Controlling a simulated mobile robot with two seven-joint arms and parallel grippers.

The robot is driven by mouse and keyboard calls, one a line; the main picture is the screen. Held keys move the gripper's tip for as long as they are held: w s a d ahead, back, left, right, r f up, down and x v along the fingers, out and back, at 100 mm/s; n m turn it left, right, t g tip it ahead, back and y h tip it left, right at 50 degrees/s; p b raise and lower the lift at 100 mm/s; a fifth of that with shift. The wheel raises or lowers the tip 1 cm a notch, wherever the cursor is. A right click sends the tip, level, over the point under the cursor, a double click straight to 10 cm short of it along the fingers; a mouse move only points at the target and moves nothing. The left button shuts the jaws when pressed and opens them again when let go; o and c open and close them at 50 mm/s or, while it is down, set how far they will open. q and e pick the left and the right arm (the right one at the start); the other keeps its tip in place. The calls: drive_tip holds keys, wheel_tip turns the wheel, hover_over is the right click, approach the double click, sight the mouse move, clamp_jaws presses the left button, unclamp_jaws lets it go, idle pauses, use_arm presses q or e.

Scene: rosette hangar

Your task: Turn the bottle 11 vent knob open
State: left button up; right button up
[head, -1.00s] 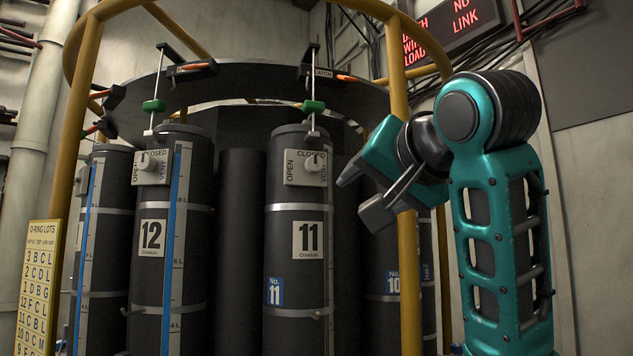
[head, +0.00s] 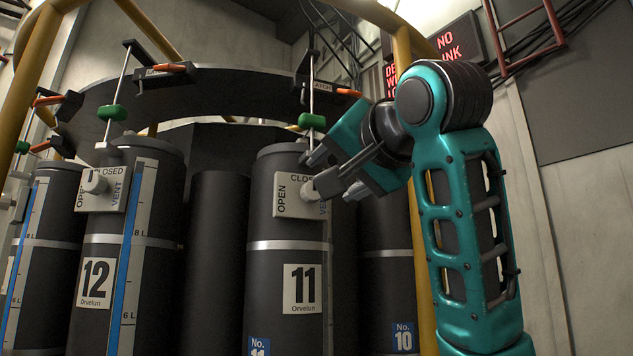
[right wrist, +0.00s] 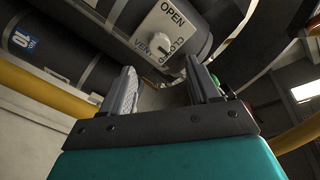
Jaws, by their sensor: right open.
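Bottle 11 (head: 285,235) is a dark cylinder with a white "11" label (head: 302,288), standing upright near the middle of the head view. Its pale vent plate (head: 288,193), marked OPEN, CLOSED and VENT, is near the top. The white vent knob (head: 308,190) is on that plate, partly crowded by my right gripper (head: 324,174). In the right wrist view the knob (right wrist: 160,46) appears ahead of the open, empty fingers (right wrist: 161,68), roughly in line with the gap between them. I cannot tell whether they touch it. The knob's exact pointing is unclear. My left gripper is not in view.
Bottle 12 (head: 100,250) stands to the left with its own knob, and bottle 10 (head: 385,255) is behind to the right. A yellow frame post (head: 424,240) stands close by my right arm. Thin rods with green pieces (head: 312,121) rise above the bottles.

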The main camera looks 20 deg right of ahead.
sight(312, 192)
drive_tip(key=w+p, duration=0.1)
drive_tip(key=w, duration=0.7)
drive_tip(key=shift+a+p, duration=0.3)
drive_tip(key=shift+c, duration=0.2)
drive_tip(key=c, duration=1)
